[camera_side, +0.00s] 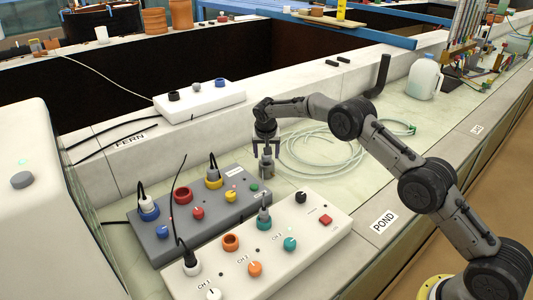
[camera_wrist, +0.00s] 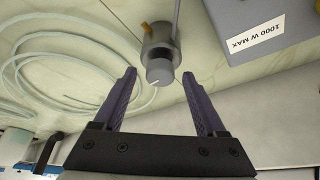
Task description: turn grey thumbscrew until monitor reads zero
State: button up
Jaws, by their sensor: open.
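The grey thumbscrew (camera_wrist: 159,73) is a short round knob with a white mark on its rim, on the end of a darker grey cylindrical body (camera_wrist: 158,48). That body also shows in the side view (camera_side: 266,171), standing on the bench beside the grey box. My gripper (camera_side: 266,150) is open just above it, fingers pointing down. In the wrist view the thumbscrew sits between my open fingers (camera_wrist: 158,75), near their tips, and visible gaps separate it from both. No monitor with a readable number can be made out.
A grey control box (camera_side: 199,210) stands left of the gripper, with a white channel box (camera_side: 258,250) in front. A coil of clear tubing (camera_side: 318,150) lies to the right. A white box (camera_side: 200,97) with knobs sits on the ledge behind. Cables rise from the boxes.

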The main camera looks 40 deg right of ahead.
jog(key=shift+r, duration=0.15)
jog(key=v, duration=1.3)
jog(key=shift+a+r, duration=0.2)
jog(key=shift+s+r, duration=0.1)
jog(key=s+r+t, duration=0.1)
jog(key=s+r, duration=0.5)
jog(key=r, duration=0.5)
jog(key=s+r+t, duration=0.2)
jog(key=s+r, duration=0.5)
jog(key=r, duration=0.4)
jog(key=s+r+n+y, duration=0.1)
jog(key=s+r+n, duration=0.15)
jog(key=s, duration=1.25)
jog(key=s+a+f+n+y, duration=0.1)
jog(key=s+f+n, duration=0.1)
jog(key=s+f, duration=0.5)
jog(key=s+a+f+n, duration=0.1)
jog(key=s+f+n, duration=0.2)
jog(key=s+f, duration=0.4)
jog(key=s, duration=0.6)
jog(key=shift+a+f+n+g+y, duration=0.3)
jog(key=shift+f+n+g+y, duration=0.05)
jog(key=shift+g+y, duration=0.05)
